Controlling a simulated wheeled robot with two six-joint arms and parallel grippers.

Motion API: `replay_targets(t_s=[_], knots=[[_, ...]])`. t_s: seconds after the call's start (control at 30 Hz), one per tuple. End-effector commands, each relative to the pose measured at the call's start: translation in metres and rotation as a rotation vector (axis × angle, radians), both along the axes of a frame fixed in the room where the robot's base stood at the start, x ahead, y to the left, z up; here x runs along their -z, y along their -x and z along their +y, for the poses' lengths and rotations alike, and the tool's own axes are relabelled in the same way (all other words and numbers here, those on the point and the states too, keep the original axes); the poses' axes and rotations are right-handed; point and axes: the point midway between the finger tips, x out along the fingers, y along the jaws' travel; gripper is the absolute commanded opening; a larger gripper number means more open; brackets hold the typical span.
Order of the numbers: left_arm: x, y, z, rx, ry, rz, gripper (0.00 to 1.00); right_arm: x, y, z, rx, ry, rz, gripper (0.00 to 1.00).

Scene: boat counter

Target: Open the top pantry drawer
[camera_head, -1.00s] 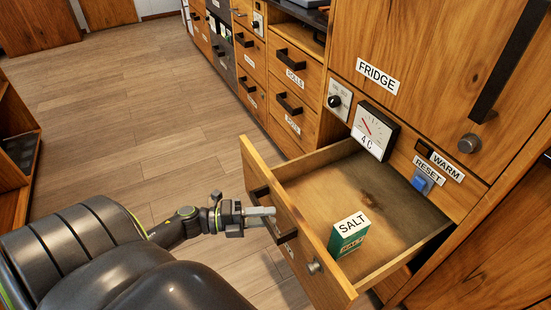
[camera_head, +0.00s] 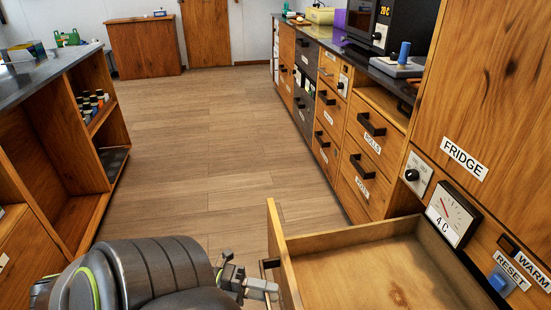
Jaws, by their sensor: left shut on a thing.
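The open wooden drawer (camera_head: 375,270) under the fridge label stands pulled well out at the lower right. Its front panel faces left, and the bottom edge of the picture cuts it off. Its visible inside is bare wood. A dark handle (camera_head: 267,267) on the front panel is partly in view. My left gripper (camera_head: 262,288) is at this front panel, shut on the handle; the exact contact is partly hidden. My right gripper is not in view.
A fridge door (camera_head: 485,90), a gauge reading 4 C (camera_head: 452,213) and a blue reset switch (camera_head: 502,280) are above and right of the drawer. More closed drawers (camera_head: 365,150) line the counter. A shelf unit (camera_head: 60,150) stands left. The wooden floor between is clear.

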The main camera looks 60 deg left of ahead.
Motion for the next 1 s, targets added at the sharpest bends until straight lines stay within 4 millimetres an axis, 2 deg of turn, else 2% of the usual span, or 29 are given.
replay_targets(t_s=[0.43,0.47,0.6,0.63,1.0], knots=[[0.0009,0.0034,0.0014,0.000,-0.001,0.001,0.00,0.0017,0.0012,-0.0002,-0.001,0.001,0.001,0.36],[0.0009,0.0034,0.0014,0.000,-0.001,0.001,0.33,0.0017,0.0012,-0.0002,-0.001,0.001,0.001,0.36],[0.0008,0.0032,0.0013,0.000,-0.001,0.001,0.51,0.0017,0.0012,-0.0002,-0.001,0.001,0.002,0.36],[0.0007,0.0032,0.0013,0.000,-0.001,0.001,0.54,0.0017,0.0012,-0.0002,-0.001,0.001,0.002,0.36],[0.0002,0.0028,0.0011,0.000,0.000,0.000,0.54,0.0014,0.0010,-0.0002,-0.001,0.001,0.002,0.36]])
